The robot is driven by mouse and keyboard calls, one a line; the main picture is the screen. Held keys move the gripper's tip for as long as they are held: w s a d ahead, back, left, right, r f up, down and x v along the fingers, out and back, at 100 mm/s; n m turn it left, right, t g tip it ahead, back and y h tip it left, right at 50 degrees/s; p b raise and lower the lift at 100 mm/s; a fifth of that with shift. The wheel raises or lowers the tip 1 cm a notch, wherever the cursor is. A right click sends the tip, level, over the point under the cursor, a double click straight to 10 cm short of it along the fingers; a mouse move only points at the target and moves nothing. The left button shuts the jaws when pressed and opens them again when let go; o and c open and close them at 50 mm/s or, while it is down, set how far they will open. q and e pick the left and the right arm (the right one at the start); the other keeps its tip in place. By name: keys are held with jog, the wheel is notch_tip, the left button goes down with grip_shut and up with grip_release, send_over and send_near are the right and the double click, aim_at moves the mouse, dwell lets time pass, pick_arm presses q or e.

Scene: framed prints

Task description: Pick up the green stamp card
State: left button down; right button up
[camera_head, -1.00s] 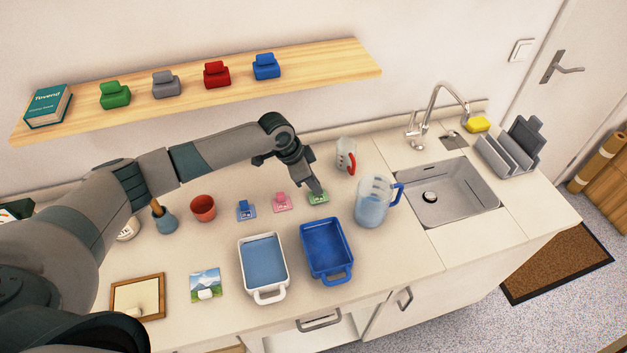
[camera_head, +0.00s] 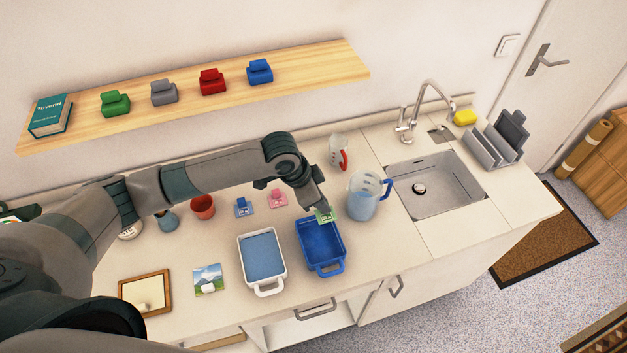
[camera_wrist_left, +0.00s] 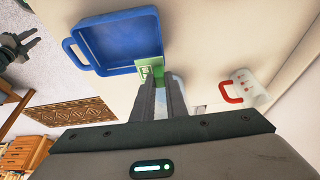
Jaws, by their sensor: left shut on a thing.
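The green stamp card (camera_head: 327,215) is in my left gripper (camera_head: 322,205), held above the back right rim of the blue tray. In the left wrist view the green card (camera_wrist_left: 149,69) shows at the fingertips of the left gripper (camera_wrist_left: 160,84), overlapping the edge of the blue tray. The left gripper is shut on it. The pink stamp card (camera_head: 277,198) and the blue stamp card (camera_head: 243,207) lie on the counter to the left. My right gripper is not in view.
The blue tray (camera_head: 335,268) and a white tray with blue inside (camera_head: 266,290) stand at the counter front. A jug (camera_head: 362,199) stands close right of the gripper. A red-handled measuring cup (camera_head: 338,150) is behind. The sink (camera_head: 432,185) is at the right.

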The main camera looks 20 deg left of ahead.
pick_arm(q)
jog(key=s+d, duration=0.4)
jog(key=s, duration=0.1)
jog(key=shift+s, duration=0.4)
